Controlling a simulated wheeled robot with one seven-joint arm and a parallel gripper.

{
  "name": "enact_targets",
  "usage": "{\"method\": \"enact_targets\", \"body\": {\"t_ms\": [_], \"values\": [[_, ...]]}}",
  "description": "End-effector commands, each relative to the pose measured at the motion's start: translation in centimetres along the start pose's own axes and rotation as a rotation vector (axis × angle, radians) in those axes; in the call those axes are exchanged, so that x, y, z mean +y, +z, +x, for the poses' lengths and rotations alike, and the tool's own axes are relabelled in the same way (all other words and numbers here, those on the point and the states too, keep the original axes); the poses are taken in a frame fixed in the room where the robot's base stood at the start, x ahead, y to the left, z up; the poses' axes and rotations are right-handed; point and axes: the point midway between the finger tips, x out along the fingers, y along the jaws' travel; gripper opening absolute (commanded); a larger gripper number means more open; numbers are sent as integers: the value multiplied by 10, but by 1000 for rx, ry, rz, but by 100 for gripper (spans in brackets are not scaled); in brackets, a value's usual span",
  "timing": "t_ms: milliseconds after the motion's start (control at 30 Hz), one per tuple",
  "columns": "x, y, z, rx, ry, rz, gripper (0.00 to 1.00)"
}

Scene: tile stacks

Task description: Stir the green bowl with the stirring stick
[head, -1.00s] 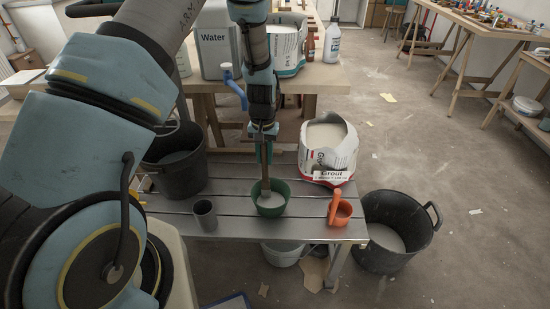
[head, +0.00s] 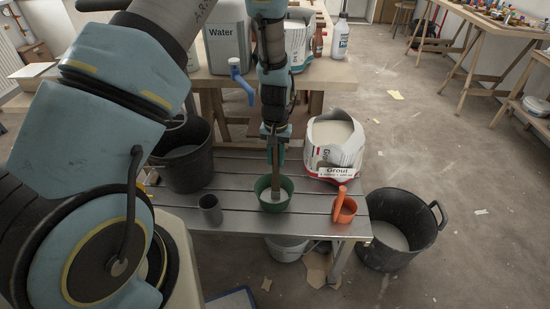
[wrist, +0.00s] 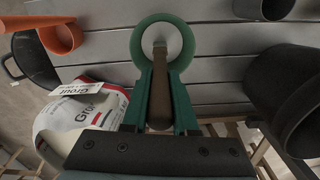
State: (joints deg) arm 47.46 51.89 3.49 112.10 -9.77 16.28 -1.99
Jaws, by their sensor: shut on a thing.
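The green bowl (head: 265,203) stands upright on the slatted grey bench and holds a pale grey-white material. My gripper (head: 276,150) is above it, pointing down, shut on the brown stirring stick (head: 275,176). The stick is near upright and its lower end reaches into the bowl. The tip's depth in the material is hard to tell.
On the bench (head: 240,222) are a grey cup (head: 210,209) left of the bowl, an orange scoop (head: 342,207) right, and an open grout bag (head: 334,150) behind right. A black bucket (head: 186,160) is at left, another (head: 400,235) on the floor at right.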

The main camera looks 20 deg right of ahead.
Motion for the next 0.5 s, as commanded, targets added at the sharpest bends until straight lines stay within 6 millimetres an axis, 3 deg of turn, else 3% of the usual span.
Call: {"method": "enact_targets", "body": {"t_ms": [500], "values": [[0,0,-36,0,0,0,0]]}}
